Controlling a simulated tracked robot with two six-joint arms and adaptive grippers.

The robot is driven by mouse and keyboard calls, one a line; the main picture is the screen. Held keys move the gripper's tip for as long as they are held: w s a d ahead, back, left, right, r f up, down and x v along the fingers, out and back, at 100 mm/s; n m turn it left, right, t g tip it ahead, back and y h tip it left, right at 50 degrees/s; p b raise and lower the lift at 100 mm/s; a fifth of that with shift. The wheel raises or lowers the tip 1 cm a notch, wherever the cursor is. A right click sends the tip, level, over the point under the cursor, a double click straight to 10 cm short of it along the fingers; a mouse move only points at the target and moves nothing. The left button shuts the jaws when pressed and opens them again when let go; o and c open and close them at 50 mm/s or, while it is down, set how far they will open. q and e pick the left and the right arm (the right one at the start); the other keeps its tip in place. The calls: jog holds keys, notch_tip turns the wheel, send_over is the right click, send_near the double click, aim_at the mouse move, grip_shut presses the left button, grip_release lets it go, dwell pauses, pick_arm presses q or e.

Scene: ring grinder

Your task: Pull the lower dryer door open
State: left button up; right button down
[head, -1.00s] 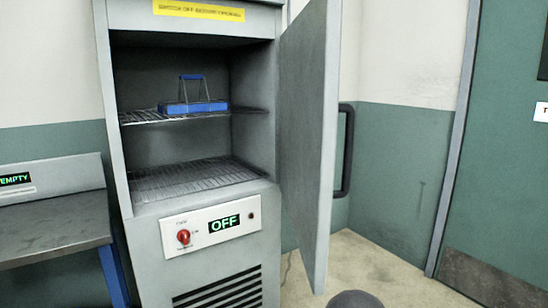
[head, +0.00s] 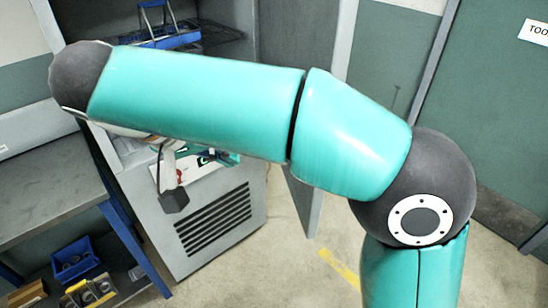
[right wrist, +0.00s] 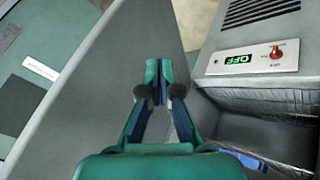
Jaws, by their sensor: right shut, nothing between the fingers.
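The dryer door (head: 302,40) is a tall grey panel that stands swung open on the right side of the grey dryer (head: 145,235). My right arm crosses in front and hides much of the door and the opening. My right gripper (head: 226,157) shows only in small part below the arm, in front of the control panel. In the right wrist view, which is turned upside down, the right gripper (right wrist: 158,72) is shut and empty. There the door's inner face (right wrist: 100,85) lies behind and left of the fingers, with the compartment at right. My left gripper is not seen.
A blue carrier (head: 160,38) sits on the upper wire rack. A metal table (head: 50,190) stands left, with a blue bin (head: 72,262) and a yellow bin (head: 92,290) below. Bare floor (head: 300,275) lies in front.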

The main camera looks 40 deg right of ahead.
jog(key=s+d+f, duration=0.1)
jog(key=d+f, duration=0.6)
jog(key=d, duration=0.2)
jog(key=shift+f+p, duration=0.25)
jog(key=shift+p, duration=0.2)
jog(key=shift+s+d, duration=0.1)
jog(key=shift+d, duration=0.1)
